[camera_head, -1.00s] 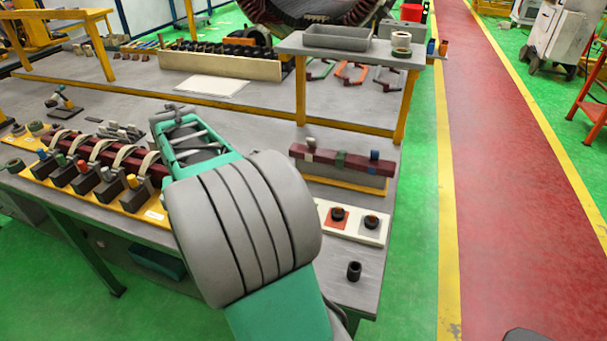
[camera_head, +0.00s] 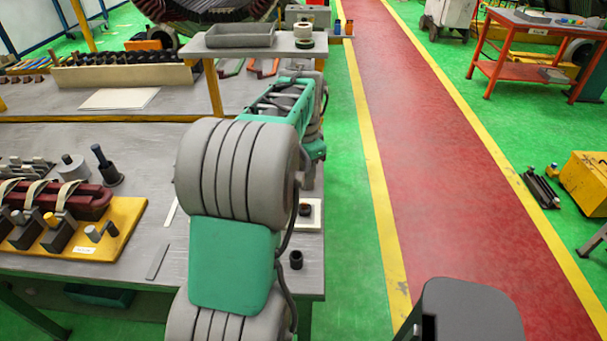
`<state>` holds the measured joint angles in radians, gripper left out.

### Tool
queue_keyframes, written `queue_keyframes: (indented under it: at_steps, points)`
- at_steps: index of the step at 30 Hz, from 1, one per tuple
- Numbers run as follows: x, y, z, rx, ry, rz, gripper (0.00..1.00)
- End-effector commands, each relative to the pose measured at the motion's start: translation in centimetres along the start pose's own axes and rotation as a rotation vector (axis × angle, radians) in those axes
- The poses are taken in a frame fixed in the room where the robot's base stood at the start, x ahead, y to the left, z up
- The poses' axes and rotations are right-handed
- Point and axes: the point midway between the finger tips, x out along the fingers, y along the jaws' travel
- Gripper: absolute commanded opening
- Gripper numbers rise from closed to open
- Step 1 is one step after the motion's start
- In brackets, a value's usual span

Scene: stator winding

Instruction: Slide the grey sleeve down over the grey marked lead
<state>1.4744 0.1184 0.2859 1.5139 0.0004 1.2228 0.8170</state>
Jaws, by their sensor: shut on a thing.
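My gripper is not visible; my own arm hides the end of the wrist and whatever it holds. I cannot make out the grey sleeve. At the left edge, a yellow fixture board (camera_head: 128,222) carries a dark red coil bar (camera_head: 92,203) with pale bands. In front of the bar stand dark blocks with short capped leads. One lead has a grey top (camera_head: 17,216) and its neighbour has a yellow top (camera_head: 48,218). The fixture lies well to the left of my arm, and part of it is cut off by the frame.
A raised grey shelf (camera_head: 220,50) with a tray (camera_head: 240,35) stands beyond my arm. A white board (camera_head: 316,216) shows partly beside the arm, and a black cylinder (camera_head: 296,260) stands near the table's right edge. A dark post (camera_head: 105,165) rises behind the fixture. The aisle is clear.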

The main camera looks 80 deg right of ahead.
Motion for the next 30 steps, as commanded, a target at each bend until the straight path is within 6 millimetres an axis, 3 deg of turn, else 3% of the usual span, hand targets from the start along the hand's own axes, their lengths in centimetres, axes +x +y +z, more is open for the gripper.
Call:
queue_keyframes:
  at_steps: [19,30]
  points:
    - [5.4,0.0,0.1,-0.004,-0.001,0.001,0.00]
    - [7.1,0.0,0.1,-0.004,-0.001,0.001,0.00]
